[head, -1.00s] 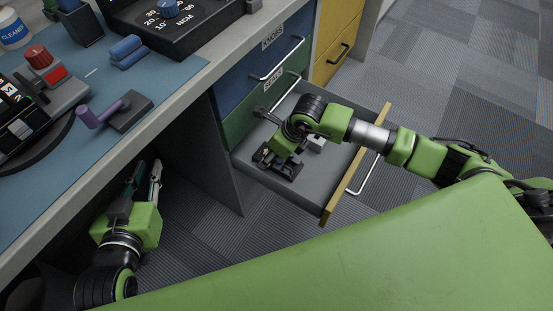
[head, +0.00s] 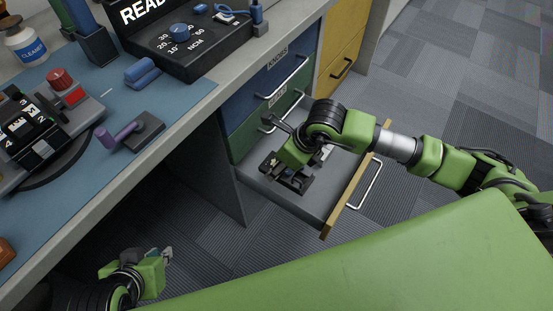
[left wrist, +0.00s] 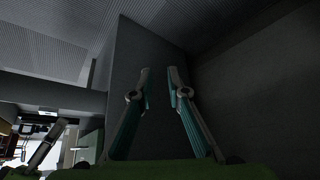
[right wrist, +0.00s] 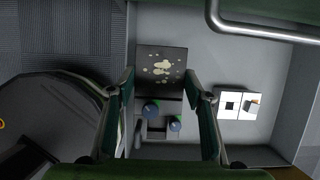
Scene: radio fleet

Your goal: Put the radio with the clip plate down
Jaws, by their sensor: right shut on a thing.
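My right gripper (head: 288,172) points down into the open drawer (head: 312,205). In the right wrist view its two fingers (right wrist: 163,92) are set wide on either side of a dark radio (right wrist: 162,62) with pale blotches on its flat face and two blue-green knobs. The radio shows partly in the head view (head: 272,164), low in the drawer. I cannot tell whether it touches the drawer floor, and no clip plate can be made out. My left gripper (head: 166,257) is below the desk; its fingers stand apart and empty in the left wrist view (left wrist: 158,75).
A white card with dark pictures (right wrist: 239,104) lies beside the radio. The drawer's front edge (head: 350,194) and the cabinet close it in.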

